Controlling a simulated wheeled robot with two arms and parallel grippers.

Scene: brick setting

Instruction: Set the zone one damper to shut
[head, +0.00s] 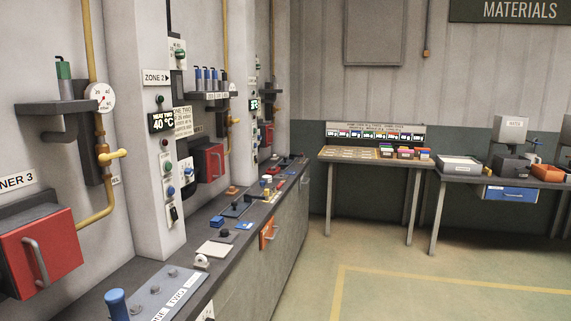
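No damper labelled zone one can be made out. A "ZONE 2" sign (156,77) with an arrow is on the white pillar. Smaller plates with knobs, such as a dark one (236,210), lie farther along the counter; their labels are too small to read. Neither of my grippers is in view.
Red doors (40,252) with handles and yellow pipes (100,205) stand out from the left wall. The counter (228,262) runs away from me along it. A materials table (345,155) and another bench (455,176) stand at the back. The floor (400,260) at right is clear.

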